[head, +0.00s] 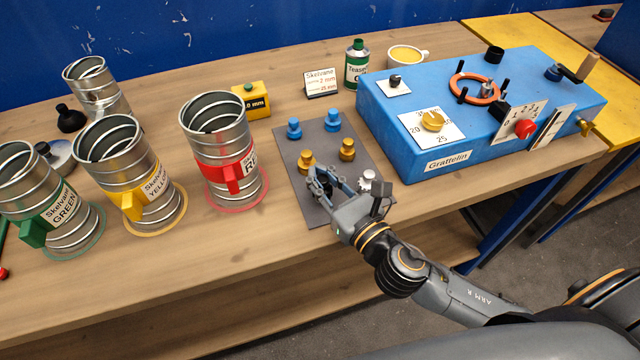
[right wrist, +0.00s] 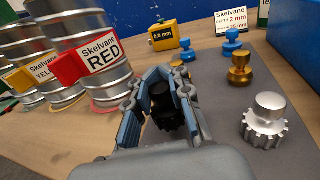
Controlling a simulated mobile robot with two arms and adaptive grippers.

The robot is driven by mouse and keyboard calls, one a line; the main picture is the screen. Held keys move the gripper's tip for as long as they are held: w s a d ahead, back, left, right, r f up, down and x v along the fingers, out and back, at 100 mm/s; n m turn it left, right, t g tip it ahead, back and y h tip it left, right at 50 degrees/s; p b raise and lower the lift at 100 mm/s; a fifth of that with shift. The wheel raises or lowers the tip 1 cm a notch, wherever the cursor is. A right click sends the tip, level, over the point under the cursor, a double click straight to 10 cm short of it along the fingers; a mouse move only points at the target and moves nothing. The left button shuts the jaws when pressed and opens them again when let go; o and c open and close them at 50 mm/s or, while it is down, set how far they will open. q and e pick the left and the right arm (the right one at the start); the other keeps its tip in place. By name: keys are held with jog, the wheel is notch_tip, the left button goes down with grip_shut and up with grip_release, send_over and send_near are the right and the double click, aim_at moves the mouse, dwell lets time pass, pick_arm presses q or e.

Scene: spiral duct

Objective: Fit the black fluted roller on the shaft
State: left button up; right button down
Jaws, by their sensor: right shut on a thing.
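The black fluted roller (right wrist: 165,108) sits between the fingers of my right gripper (right wrist: 166,85) in the right wrist view. In the head view, my right gripper (head: 328,180) is over the front part of the grey mat (head: 290,150), and its fingers largely hide the roller. The gripper is shut on the roller; I cannot tell whether the roller still touches the mat. The blue machine labelled Grattelin (head: 450,130) stands to the right, with several black posts and knobs on top. I cannot tell which part is the shaft. My left gripper is not in view.
A silver toothed roller (head: 367,180) stands close right of my gripper. Brass (head: 347,150) and blue (head: 333,121) knobbed pieces stand behind it on the mat. The red-labelled duct (head: 220,150) is to the left. A cup (head: 407,57) and a green-topped bottle (head: 357,64) stand behind.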

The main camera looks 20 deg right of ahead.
notch_tip(320, 180, down, 2)
jog(key=shift+s, duration=0.1)
jog(key=shift+f, duration=0.15)
jog(key=c, duration=1.2)
grip_release()
